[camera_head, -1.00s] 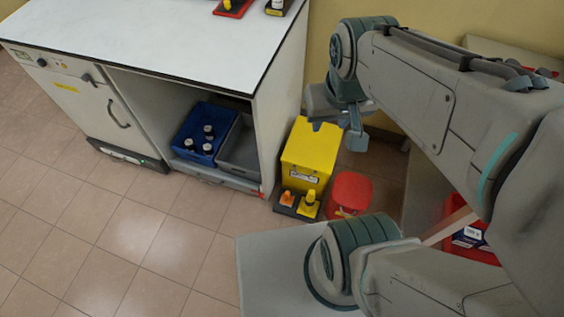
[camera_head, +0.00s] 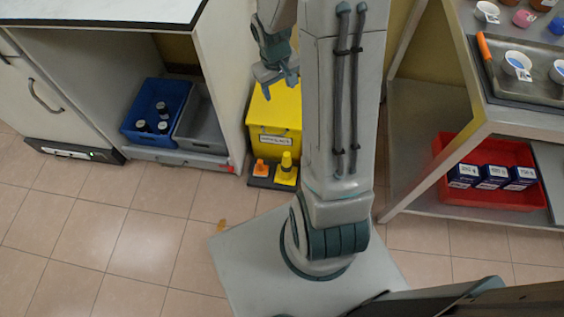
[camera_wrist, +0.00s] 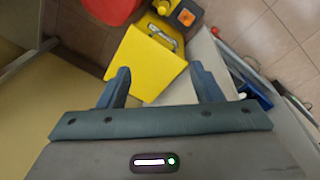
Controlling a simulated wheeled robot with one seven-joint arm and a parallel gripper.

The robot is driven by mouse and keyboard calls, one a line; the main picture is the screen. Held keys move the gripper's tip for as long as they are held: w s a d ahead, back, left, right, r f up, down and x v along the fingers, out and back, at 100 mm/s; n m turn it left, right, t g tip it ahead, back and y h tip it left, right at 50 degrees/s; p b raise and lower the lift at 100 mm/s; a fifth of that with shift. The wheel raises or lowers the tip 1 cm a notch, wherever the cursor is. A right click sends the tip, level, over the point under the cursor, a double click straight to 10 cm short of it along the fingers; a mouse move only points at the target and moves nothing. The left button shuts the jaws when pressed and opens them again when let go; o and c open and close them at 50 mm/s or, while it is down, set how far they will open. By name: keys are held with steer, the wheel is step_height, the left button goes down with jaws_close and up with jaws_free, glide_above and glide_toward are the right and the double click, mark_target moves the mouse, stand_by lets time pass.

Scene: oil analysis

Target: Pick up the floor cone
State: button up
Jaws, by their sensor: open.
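In the wrist view the orange piece (camera_wrist: 186,17) and the yellow piece (camera_wrist: 163,6) show at the top edge, beyond the yellow bin. My gripper (camera_head: 279,84) is open and empty, above the yellow bin (camera_head: 274,118). In the wrist view my gripper (camera_wrist: 163,80) has its fingers spread in front of the bin, apart from the cones.
A workbench at left holds a blue crate (camera_head: 157,104) with several dark-capped bottles and a grey crate (camera_head: 203,124). At right, a shelf holds a red tray (camera_head: 452,193) with blue boxes. A yellow-brown spot (camera_head: 222,225) lies on the floor. Open tiles lie at front left.

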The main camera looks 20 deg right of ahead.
steer(key=b, duration=0.8)
glide_toward(287, 154)
steer(key=shift+n+g+y, duration=0.4)
steer(key=shift+g+y, duration=0.1)
steer(key=shift+y, duration=0.1)
steer(key=f+b, duration=0.1)
steer(key=b, duration=0.1)
steer(key=f+b, duration=0.1)
steer(key=f, duration=0.1)
steer(key=f+b, duration=0.1)
steer(key=b, duration=0.1)
steer(key=shift+w+d+f+b, duration=0.25)
steer(key=shift+w+d+b, duration=0.05)
steer(key=shift+d, duration=0.1)
steer(key=shift+w+f+b, duration=0.1)
steer(key=shift+f+b, duration=1.55)
steer(key=shift+f, duration=1.4)
steer(key=shift+r, duration=0.1)
jaws_close()
